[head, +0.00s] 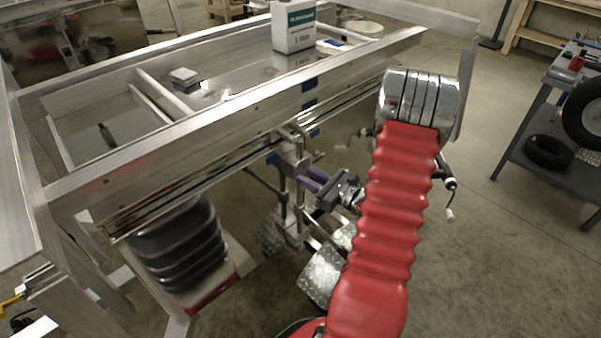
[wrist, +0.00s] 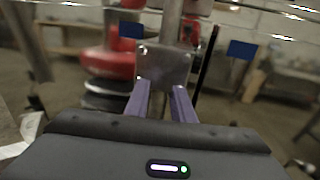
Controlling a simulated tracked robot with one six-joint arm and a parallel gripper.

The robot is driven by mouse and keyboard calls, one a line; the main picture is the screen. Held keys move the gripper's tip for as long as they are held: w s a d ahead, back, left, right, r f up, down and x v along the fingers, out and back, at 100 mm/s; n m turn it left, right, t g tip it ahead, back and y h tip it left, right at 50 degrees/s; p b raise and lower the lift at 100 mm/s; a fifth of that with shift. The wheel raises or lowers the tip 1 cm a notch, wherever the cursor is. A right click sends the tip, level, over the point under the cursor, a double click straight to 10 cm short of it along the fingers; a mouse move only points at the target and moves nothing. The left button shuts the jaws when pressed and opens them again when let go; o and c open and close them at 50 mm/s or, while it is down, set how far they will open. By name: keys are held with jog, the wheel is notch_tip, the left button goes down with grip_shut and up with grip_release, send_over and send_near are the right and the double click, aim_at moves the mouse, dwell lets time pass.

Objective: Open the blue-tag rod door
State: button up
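A blue tag (head: 272,158) is on the lower edge of the trailer's side rail, left of a clamp-like metal fitting (head: 293,165). Another blue tag (head: 314,132) is to its right. The wrist view shows one blue tag (wrist: 131,30) left of a vertical metal rod (wrist: 171,20) and another (wrist: 242,49) to its right. A bolted metal plate (wrist: 164,66) is at the rod's lower end. My gripper (head: 308,182) is beside the fitting. In the wrist view its purple fingers (wrist: 161,92) are apart, with tips at or just before the plate; contact is unclear.
The aluminium trailer frame (head: 240,105) spans the left and middle. A white jug (head: 293,27) stands on it. Shiny rails run below its near side. A dark shelf cart (head: 545,170) with tyres stands at right. Concrete floor (head: 480,240) is clear between my arm and the cart.

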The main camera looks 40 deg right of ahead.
grip_shut()
jog(key=shift+d, duration=0.15)
jog(key=shift+s, duration=0.15)
